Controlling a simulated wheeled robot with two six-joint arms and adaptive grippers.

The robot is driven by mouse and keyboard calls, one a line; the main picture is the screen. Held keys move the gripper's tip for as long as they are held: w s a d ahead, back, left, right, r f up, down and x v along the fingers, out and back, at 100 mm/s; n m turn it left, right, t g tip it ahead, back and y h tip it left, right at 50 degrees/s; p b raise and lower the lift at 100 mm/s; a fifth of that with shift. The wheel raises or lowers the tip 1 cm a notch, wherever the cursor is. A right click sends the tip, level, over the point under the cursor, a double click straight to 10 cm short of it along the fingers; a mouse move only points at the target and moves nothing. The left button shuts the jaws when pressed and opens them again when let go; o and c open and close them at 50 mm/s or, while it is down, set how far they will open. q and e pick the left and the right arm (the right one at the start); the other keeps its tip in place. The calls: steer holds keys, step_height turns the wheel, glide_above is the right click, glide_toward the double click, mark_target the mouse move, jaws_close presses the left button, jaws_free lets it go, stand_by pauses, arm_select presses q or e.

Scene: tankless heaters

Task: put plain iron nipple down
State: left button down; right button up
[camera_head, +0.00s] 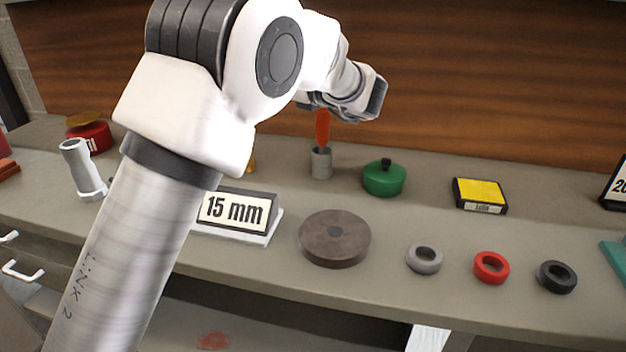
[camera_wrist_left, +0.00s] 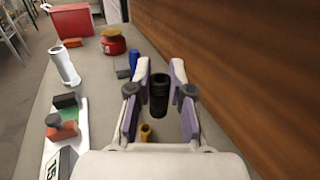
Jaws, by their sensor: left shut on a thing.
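My left gripper (camera_wrist_left: 161,80) is shut on a dark iron nipple (camera_wrist_left: 158,95), a short black tube seen between the two pale fingers in the left wrist view. The nipple is above the bench and apart from the things below it. In the head view my left arm comes in from the left, and its wrist (camera_head: 345,90) is over the back of the bench near the wooden wall. The fingers and nipple are mostly hidden there. A sign reading 15 mm (camera_head: 235,210) stands on a white base on the bench. My right gripper is not in view.
A grey cup (camera_head: 321,163) with an orange piece above it, a green pot (camera_head: 384,180), a yellow box (camera_head: 480,193) and a brown disc (camera_head: 335,250) stand on the bench. Three rings lie near the front edge. A white pipe (camera_head: 82,168) stands left.

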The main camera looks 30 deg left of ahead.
arm_select(q)
glide_toward(248, 161)
steer(key=w+a, duration=0.1)
steer(key=w+a+r, duration=0.1)
steer(key=w+a, duration=0.1)
steer(key=w, duration=0.1)
steer(key=shift+w+a+r, duration=0.1)
steer(key=shift+w+r, duration=0.05)
steer(key=shift+r, duration=0.2)
steer(key=shift+b, duration=0.3)
